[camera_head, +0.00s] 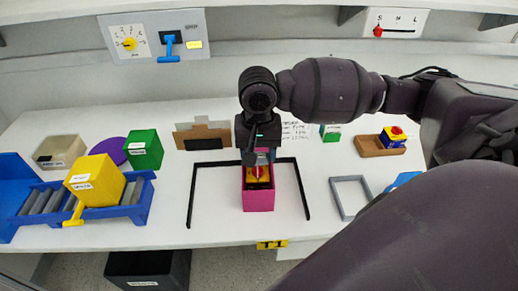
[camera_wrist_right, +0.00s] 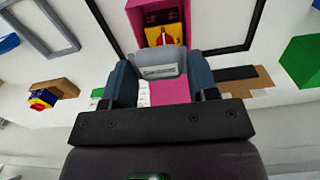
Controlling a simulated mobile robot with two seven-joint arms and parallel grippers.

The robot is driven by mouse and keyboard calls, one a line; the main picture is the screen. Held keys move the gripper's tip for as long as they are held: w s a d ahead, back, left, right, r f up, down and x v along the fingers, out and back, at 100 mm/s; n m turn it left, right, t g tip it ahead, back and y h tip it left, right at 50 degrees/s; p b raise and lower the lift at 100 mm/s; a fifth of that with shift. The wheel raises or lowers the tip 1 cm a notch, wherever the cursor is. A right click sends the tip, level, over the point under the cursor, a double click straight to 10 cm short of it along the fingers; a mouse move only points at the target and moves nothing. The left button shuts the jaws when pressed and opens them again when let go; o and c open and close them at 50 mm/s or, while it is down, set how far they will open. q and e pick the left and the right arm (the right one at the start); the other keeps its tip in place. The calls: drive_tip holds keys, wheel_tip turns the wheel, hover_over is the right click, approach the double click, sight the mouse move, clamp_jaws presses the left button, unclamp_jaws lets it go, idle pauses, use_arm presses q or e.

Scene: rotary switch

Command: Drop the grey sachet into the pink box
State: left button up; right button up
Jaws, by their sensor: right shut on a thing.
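The pink box (camera_head: 259,201) stands near the front middle of the table, inside a black frame outline. A yellow and red object (camera_head: 258,178) shows in its opening. My right gripper (camera_head: 258,158) is over the box's far part, pointing down. In the right wrist view, my right gripper (camera_wrist_right: 158,82) is shut on the grey sachet (camera_wrist_right: 158,65), which has a white label and sits between the two blue-grey fingers. The box (camera_wrist_right: 140,18) shows beyond the sachet there, with more pink between the fingers. The head view barely shows the sachet. My left gripper is out of view.
A blue roller tray (camera_head: 135,212) with a yellow block (camera_head: 95,180) is at left, with a green block (camera_head: 144,149) behind. A brown cardboard piece (camera_head: 203,135) stands behind the box. A grey frame (camera_head: 336,199) lies right. My right arm covers the right side.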

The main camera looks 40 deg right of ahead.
drive_tip(key=shift+r, duration=0.1)
wheel_tip(320, 180, down, 2)
drive_tip(key=shift+f, duration=0.25)
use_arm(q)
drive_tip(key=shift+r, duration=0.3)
use_arm(e)
drive_tip(key=shift+f, duration=2.35)
drive_tip(key=o, duration=0.9)
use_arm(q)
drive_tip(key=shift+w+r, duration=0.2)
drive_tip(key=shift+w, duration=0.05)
use_arm(e)
drive_tip(key=shift+o, duration=0.4)
drive_tip(key=shift+r, duration=0.1)
